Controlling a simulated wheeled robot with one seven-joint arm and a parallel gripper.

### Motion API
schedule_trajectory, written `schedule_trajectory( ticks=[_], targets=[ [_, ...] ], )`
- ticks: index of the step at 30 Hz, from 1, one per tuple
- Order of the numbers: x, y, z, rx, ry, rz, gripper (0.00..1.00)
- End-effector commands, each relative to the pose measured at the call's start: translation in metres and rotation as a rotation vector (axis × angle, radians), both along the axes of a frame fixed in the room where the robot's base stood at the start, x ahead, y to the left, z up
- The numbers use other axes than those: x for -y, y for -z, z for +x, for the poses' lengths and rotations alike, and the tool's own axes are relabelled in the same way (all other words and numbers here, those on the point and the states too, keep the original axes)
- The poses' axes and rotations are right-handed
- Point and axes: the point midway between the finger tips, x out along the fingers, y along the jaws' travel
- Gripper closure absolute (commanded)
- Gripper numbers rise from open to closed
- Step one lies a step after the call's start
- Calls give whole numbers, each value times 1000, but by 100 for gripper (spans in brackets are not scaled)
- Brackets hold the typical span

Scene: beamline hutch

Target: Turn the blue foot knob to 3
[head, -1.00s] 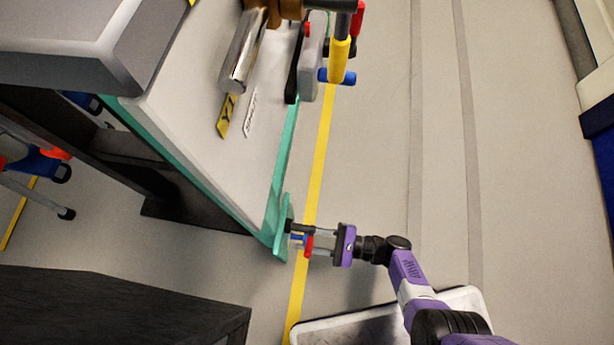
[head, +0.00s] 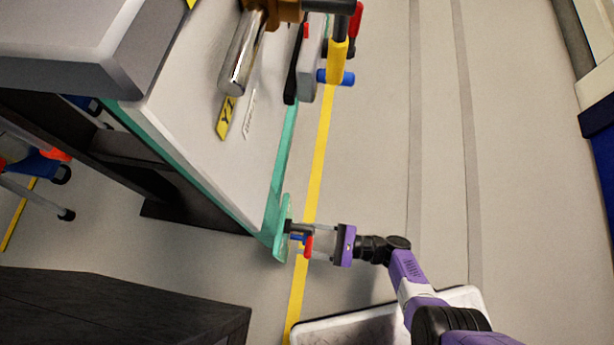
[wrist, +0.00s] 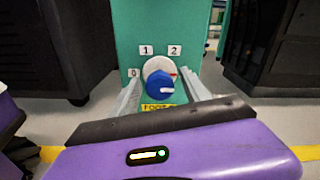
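In the wrist view the blue foot knob (wrist: 160,88) sits on a round white dial plate on a teal panel (wrist: 130,30). Its white pointer points right. A small red mark shows at the dial's right edge. Labels 0, 1 and 2 are readable around the dial; no 3 is visible, and the right finger covers part of the lower right. A yellow label, partly reading FOOT, is below the knob. My gripper (wrist: 160,100) is open, one finger on each side of the knob, with small gaps. In the head view my gripper (head: 303,240) is at the panel's end.
A red handle (head: 308,246) is close to my fingers in the head view. The pale worktop (head: 200,150) with a metal cylinder (head: 243,52) is at the upper left. A dark cabinet (head: 120,305) stands lower left. Floor to the right is clear.

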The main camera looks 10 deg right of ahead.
Motion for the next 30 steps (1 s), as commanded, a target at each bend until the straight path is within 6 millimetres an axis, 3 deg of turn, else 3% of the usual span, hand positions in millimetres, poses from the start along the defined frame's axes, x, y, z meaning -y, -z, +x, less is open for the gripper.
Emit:
schedule_trajectory(
  ticks=[8,21,30],
  targets=[
    [5,-1,-1,2,0,0,45],
    [65,0,-22,2,4,0,45],
    [74,0,-27,1,-1,0,45]
  ],
)
